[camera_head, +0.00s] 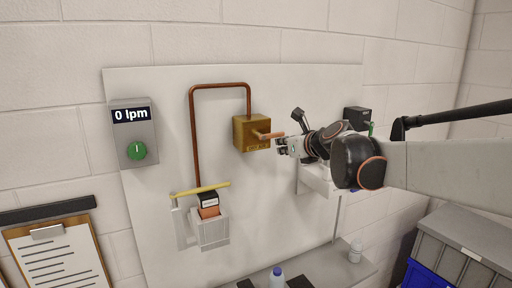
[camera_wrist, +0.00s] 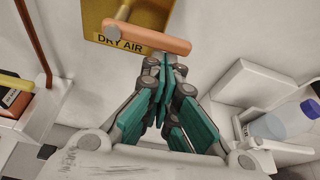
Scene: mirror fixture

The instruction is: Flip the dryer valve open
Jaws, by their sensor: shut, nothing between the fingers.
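The dryer valve is a brass-yellow box (camera_head: 245,133) on the white wall panel; it also shows in the wrist view (camera_wrist: 97,13) with the label "DRY AIR". Its copper-orange lever (camera_head: 264,135) points right, roughly horizontal. In the wrist view the lever (camera_wrist: 150,39) runs across the top centre, tilted slightly down to the right. My gripper (camera_head: 280,147) is shut and empty, just right of and below the lever's free end. In the wrist view the gripper's tips (camera_wrist: 165,62) lie just below the lever; whether they touch it I cannot tell.
A grey meter (camera_head: 140,159) reads "0 lpm" above a green knob. A copper pipe (camera_head: 193,140) runs from the valve down towards a white holder (camera_head: 212,232) under a yellow bar (camera_head: 202,188). A bottle (camera_wrist: 285,120) sits lower right in the wrist view. A clipboard (camera_head: 58,258) hangs left.

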